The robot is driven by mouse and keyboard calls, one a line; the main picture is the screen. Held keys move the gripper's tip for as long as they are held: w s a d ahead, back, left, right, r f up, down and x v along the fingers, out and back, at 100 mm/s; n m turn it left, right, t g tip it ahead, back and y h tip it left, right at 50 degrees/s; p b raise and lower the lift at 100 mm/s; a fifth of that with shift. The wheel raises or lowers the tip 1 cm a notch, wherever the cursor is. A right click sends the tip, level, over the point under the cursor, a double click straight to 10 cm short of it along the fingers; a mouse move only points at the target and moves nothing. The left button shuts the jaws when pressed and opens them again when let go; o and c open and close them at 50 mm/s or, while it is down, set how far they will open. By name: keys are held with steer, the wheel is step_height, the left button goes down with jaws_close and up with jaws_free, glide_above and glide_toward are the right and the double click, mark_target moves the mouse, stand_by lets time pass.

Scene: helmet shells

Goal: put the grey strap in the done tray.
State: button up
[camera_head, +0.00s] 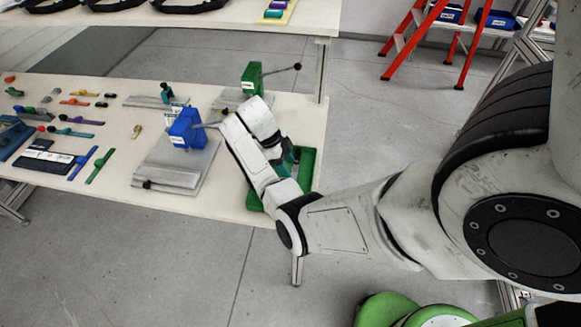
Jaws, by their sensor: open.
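The green tray (311,166) lies at the right end of the near table, and I take it for the done tray. My arm folds over it and covers much of its inside. I cannot make out a grey strap in or beside the tray. Small greyish pieces (46,100) lie among the coloured parts at the left of the table, too small to name surely.
A blue clamp (186,128) stands on a grey metal plate (180,168) left of my arm. A green clamp (252,78) with a long lever stands behind. Several coloured straps lie at left. A red ladder (460,45) stands beyond open floor.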

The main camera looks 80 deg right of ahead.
steer(key=v, duration=0.8)
steer(key=s+a+f+n+t+h, duration=0.1)
steer(key=s+a+f+n+t, duration=0.15)
steer(key=a+n, duration=0.65)
steer(key=s+a+f+n+t+h, duration=0.1)
steer(key=a+f+n, duration=0.2)
steer(key=a+n, duration=0.6)
steer(key=s+a+r+n+t+y, duration=0.2)
steer(key=s+a+n, duration=0.4)
steer(key=a+n, duration=0.5)
steer(key=n, duration=0.5)
steer(key=shift+s+a+r, duration=0.2)
steer(key=shift+s+a, duration=0.05)
steer(key=shift+s, duration=0.15)
